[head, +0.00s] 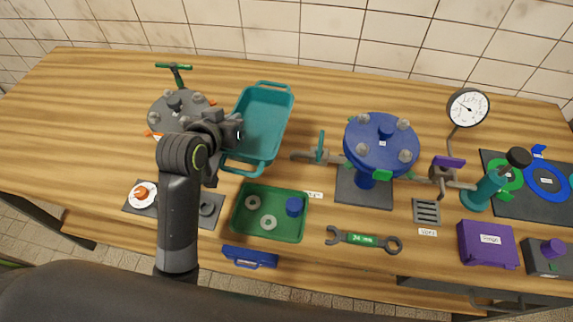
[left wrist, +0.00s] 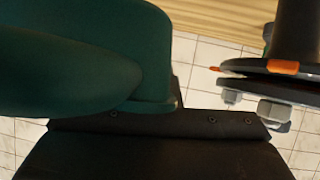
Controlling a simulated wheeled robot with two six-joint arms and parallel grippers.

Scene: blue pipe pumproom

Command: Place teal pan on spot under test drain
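The teal pan (head: 285,100) is a deep rectangular tray with a loop handle at each end, behind the green tray in the head view. My left gripper (head: 236,133) is at the pan's left wall, near its front corner. The arm hides part of that side, and I cannot tell whether the fingers are closed on the wall. In the left wrist view a large teal surface (left wrist: 75,60) fills the left side very close up; the fingertips are not clear. A small pipe with a teal-handled valve (head: 320,150) runs left from the blue round vessel; no marked spot is readable under it.
A grey flanged disc (head: 165,108) with orange clips stands left of the pan. A green tray (head: 242,225) holds rings and a blue cap. The blue vessel (head: 381,140), wrench (head: 362,239), drain grate (head: 426,211) and gauge (head: 468,107) are to the right. The back left table is clear.

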